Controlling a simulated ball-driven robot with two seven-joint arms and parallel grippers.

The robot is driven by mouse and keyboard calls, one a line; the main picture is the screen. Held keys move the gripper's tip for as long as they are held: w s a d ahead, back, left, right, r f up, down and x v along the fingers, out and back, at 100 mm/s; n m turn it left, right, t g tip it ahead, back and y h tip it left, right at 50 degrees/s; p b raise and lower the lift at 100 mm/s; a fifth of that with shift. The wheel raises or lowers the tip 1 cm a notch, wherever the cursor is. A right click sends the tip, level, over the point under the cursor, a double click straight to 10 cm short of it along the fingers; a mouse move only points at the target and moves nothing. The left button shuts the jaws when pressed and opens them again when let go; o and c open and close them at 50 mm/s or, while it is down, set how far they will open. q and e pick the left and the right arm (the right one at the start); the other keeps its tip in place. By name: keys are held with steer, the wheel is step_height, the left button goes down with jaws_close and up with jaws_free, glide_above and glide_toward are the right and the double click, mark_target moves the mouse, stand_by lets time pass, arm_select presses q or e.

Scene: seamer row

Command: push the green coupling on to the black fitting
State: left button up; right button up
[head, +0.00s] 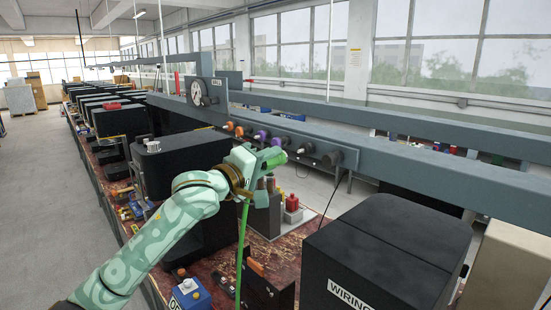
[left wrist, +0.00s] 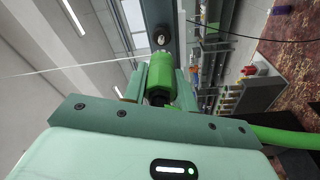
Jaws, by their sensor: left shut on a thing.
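My left gripper (head: 262,162) is shut on the green coupling (head: 273,158), with a green hose (head: 242,245) hanging below it. In the left wrist view the green coupling (left wrist: 160,70) sits between the fingers (left wrist: 152,82), pointing away from me towards the grey beam. A black fitting (head: 334,158) sticks out of the beam, to the right of the coupling in the head view. A gap shows between it and the coupling there. In the left wrist view a small round fitting (left wrist: 163,38) shows just beyond the coupling; I cannot tell whether they touch. My right gripper is out of view.
The grey beam (head: 430,170) also carries orange (head: 239,131) and purple (head: 261,135) fittings and a gauge (head: 196,92). A black box marked WIRING (head: 390,250) stands at the front right. A red and grey object (head: 292,208) stands below the beam.

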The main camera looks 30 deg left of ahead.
arm_select(q)
steer(key=shift+s+r, duration=0.15)
steer(key=shift+s, duration=0.25)
steer(key=shift+b+x, duration=0.4)
steer(key=shift+x, duration=1.1)
steer(key=shift+w+d+b, duration=0.25)
steer(key=shift+w+d, duration=0.1)
steer(key=shift+w, duration=0.35)
steer(key=shift+w+d+b, duration=0.2)
steer(key=shift+w+d, duration=0.1)
steer(key=shift+w, duration=0.4)
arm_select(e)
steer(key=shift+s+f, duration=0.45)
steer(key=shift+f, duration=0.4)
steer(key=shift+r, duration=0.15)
arm_select(q)
steer(key=shift+p, duration=0.6)
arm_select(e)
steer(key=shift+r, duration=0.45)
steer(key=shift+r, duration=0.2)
